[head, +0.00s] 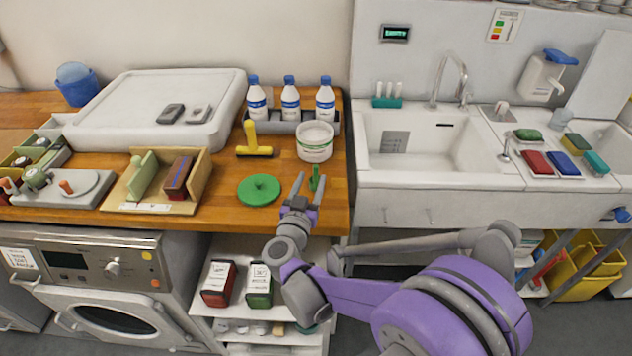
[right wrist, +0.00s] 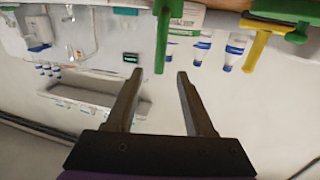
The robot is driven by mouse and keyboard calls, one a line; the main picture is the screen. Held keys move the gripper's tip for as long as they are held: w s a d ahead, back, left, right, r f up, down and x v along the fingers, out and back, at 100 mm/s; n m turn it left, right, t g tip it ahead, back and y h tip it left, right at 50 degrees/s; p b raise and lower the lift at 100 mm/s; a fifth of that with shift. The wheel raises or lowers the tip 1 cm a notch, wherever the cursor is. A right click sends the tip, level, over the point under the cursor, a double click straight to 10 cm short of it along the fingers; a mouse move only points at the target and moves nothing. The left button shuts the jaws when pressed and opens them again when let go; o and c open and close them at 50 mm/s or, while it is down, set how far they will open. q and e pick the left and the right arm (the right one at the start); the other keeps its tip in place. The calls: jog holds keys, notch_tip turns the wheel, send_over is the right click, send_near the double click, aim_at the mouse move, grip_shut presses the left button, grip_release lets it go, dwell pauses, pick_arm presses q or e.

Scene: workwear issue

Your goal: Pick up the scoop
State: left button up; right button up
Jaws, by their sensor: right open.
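The green scoop (head: 314,178) is at the front right of the wooden counter, by the white tub, partly hidden by my right gripper. In the right wrist view its narrow green handle (right wrist: 161,45) points towards my jaws. My right gripper (head: 310,177) is open and empty at the counter's front edge, with its fingers on either side of the handle's line. In the right wrist view the gap between the fingertips (right wrist: 161,72) lies by the handle's end; contact cannot be told. My left gripper is not in view.
A white tub (head: 315,150) stands just behind the scoop. A green round lid (head: 259,190) lies to its left, and a yellow-handled tool (head: 252,140) behind the lid. Several bottles stand in a grey rack (head: 282,128) at the back. A sink (head: 440,165) is to the right.

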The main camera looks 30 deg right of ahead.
aim_at(315, 170)
jog(key=p+x, duration=0.1)
jog(key=x, duration=0.4)
jog(key=shift+w+d, duration=0.1)
jog(key=shift+d, duration=0.05)
grip_shut()
